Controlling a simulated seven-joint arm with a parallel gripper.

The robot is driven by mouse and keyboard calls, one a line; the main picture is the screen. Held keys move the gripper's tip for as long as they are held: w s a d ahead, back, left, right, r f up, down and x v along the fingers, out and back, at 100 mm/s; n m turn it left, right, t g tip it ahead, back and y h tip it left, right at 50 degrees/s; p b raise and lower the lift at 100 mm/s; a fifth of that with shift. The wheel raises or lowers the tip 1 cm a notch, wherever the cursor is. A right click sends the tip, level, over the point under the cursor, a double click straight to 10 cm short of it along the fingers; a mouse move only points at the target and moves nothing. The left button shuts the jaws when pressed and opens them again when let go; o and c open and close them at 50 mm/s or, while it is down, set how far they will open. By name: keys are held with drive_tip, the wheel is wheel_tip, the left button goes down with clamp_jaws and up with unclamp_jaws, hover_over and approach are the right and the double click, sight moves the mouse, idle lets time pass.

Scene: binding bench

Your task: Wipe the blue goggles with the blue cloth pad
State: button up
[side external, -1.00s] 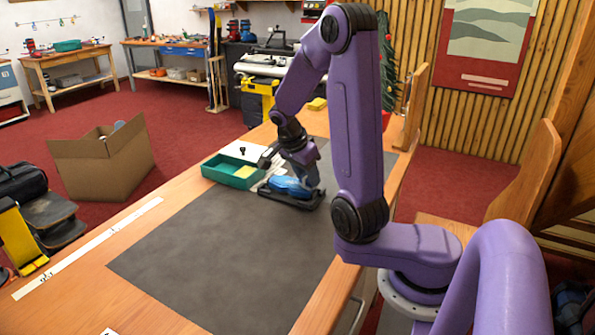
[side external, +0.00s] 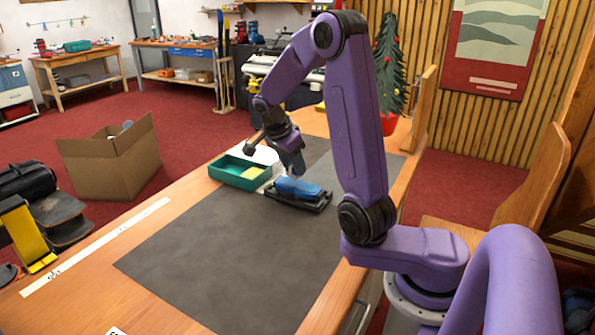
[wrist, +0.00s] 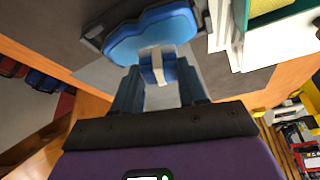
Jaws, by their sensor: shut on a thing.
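The blue goggles (side external: 299,188) rest on a black holder (side external: 312,206) on the dark mat, and the wrist view shows their broad blue lens (wrist: 150,36). My gripper (side external: 294,172) is just above the goggles, pointing down. In the wrist view its two fingers (wrist: 158,90) are shut on the blue cloth pad (wrist: 171,70), which has a pale band across it. The pad overlaps the near edge of the goggles in that view; I cannot tell whether they touch. In the side view the pad is mostly hidden.
A teal tray (side external: 228,178) with a yellow item inside stands left of the goggles, with white sheets or a box beside it. The dark mat (side external: 225,250) is bare toward the front. A white ruler strip (side external: 95,246) lies along the bench's left edge.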

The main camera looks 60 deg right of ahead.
drive_tip(key=shift+r, duration=3.05)
